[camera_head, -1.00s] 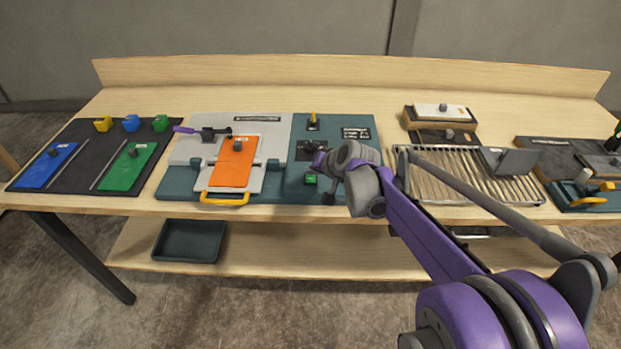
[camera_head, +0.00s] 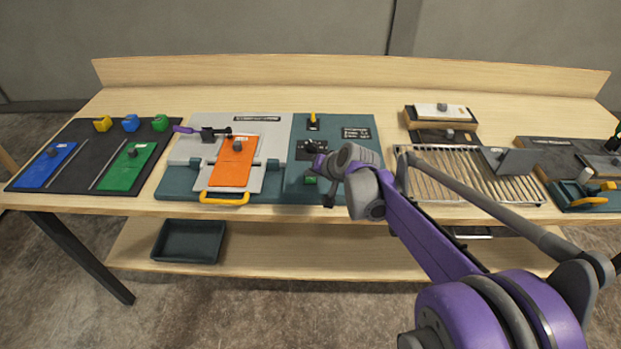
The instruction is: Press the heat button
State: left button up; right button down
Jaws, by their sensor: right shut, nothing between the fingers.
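The teal console (camera_head: 362,186) sits at the middle of the table. A small green button (camera_head: 310,181) shows on its front part, beside my right gripper; its label is too small to read, so I cannot tell if it is the heat button. My left gripper is not in view.
A black mat (camera_head: 88,153) with blue and green plates lies far left. A slatted rack (camera_head: 460,168) stands right of my wrist. A dark tray (camera_head: 189,241) is on the lower shelf.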

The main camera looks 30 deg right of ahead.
aim_at(312, 181)
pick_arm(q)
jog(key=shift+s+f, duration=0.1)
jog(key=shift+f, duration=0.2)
pick_arm(e)
jog(key=shift+f, duration=0.4)
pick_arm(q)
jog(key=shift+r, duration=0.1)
pick_arm(e)
jog(key=shift+r, duration=0.1)
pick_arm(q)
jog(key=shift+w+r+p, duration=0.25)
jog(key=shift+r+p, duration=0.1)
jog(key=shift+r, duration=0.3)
pick_arm(e)
jog(key=shift+r, duration=0.75)
jog(key=shift+r+p, duration=0.35)
jog(key=shift+r, duration=0.25)
jog(key=shift+r+p, duration=1.15)
jog(key=shift+r, duration=0.85)
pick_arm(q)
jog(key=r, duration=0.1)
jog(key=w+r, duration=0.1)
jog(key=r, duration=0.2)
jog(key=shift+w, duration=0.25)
pick_arm(e)
jog(key=shift+f, duration=0.1)
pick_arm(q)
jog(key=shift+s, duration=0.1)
